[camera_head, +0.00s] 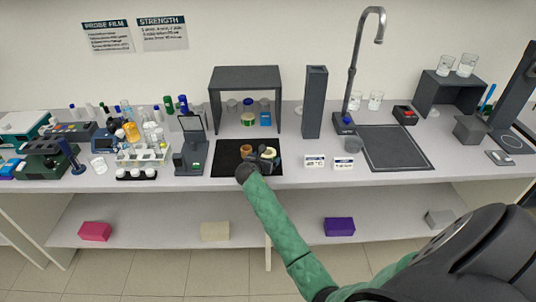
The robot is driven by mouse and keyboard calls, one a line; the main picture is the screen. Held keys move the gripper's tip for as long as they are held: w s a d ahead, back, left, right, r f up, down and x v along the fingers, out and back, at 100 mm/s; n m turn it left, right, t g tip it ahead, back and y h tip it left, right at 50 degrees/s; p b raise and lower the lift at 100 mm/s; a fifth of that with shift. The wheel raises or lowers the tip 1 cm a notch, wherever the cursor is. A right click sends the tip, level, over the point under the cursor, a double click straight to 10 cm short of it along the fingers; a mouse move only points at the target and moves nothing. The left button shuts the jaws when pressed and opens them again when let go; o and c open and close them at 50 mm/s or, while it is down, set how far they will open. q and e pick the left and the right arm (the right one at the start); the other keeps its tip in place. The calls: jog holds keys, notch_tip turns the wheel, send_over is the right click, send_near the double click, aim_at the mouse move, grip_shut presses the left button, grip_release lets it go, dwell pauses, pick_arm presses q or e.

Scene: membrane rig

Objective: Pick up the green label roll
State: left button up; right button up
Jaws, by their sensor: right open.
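A black mat (228,166) lies on the bench near its front edge. On it sit an orange-brown roll (245,148) and, just right of it, a pale roll with a greenish tint (271,153), which looks like the green label roll. My right gripper (263,157) is over the mat, open, right at the pale roll and partly covering it. I cannot tell whether the fingers touch it or stand around it. My left gripper is not in view.
A dark open shelf (245,76) stands behind the mat, with jars under it. A dark stand (190,150) is close on the left. A tall dark column (314,102) and two small label cards (315,161) are to the right.

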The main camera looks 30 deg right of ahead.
jog(key=shift+p+x, duration=0.4)
jog(key=shift+x, duration=0.5)
jog(key=shift+w+d+f, duration=0.25)
jog(key=shift+w+d, duration=0.1)
jog(key=shift+d, duration=0.05)
jog(key=shift+r, duration=0.1)
jog(key=c, duration=1)
